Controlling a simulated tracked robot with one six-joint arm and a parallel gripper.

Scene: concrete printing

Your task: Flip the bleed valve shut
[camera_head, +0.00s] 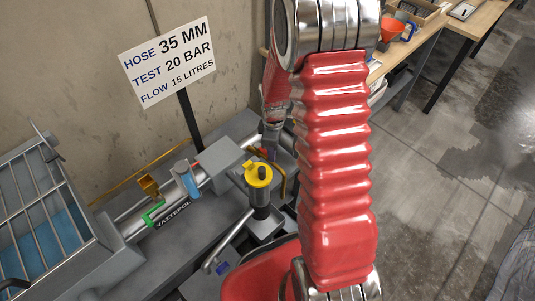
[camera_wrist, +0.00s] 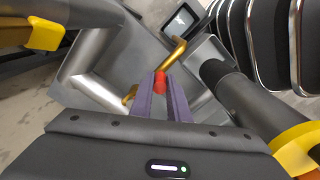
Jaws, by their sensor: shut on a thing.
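In the wrist view, my gripper (camera_wrist: 160,77) has its two purple fingers closed around a small red piece (camera_wrist: 160,82), which appears to be the handle tip of the bleed valve. A bent brass-coloured part (camera_wrist: 176,50) runs beside and behind it. The fingers hide part of the red piece, and I cannot tell the handle's exact angle. In the head view, my gripper (camera_head: 269,143) is small and partly hidden by my red arm, low over the machine beside a curved brass pipe (camera_head: 281,180).
A yellow-capped post (camera_head: 258,176) stands close in front of my gripper. A metal pipe with a blue fitting (camera_head: 187,178) and green clip (camera_head: 154,214) lies left of it. A barred hopper (camera_head: 40,210) is at far left. A sign (camera_head: 168,62) stands behind. Open floor (camera_head: 450,180) lies right.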

